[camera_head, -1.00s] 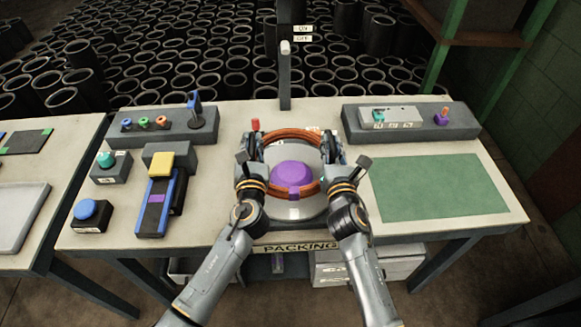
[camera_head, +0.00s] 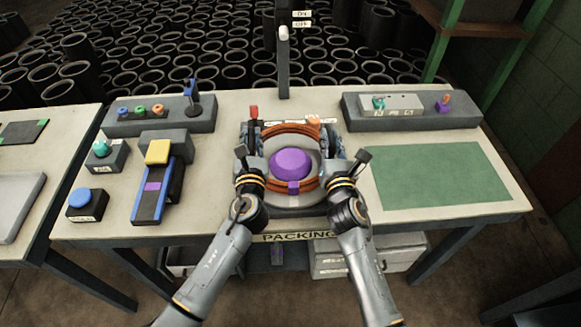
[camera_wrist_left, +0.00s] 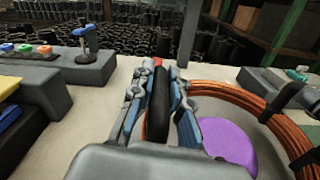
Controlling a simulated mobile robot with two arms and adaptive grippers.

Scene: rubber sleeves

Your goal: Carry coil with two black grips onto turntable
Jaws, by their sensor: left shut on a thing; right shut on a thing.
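The orange-brown coil (camera_head: 288,130) is a ring around the purple dome (camera_head: 290,163) at the middle of the turntable (camera_head: 292,200), a round grey disc at the table's front. My left gripper (camera_head: 246,138) is shut on the coil's left black grip, which shows between the fingers in the left wrist view (camera_wrist_left: 159,100). My right gripper (camera_head: 334,140) is at the coil's right side, shut on the other black grip, mostly hidden by the fingers. The coil also shows in the left wrist view (camera_wrist_left: 240,92). Whether it touches the disc I cannot tell.
A red piece (camera_head: 254,111) and an orange piece (camera_head: 313,120) stand just behind the coil. Control boxes (camera_head: 160,122) and a blue-yellow device (camera_head: 150,190) are at left. A grey panel (camera_head: 412,110) is at back right. The green mat (camera_head: 440,175) is bare.

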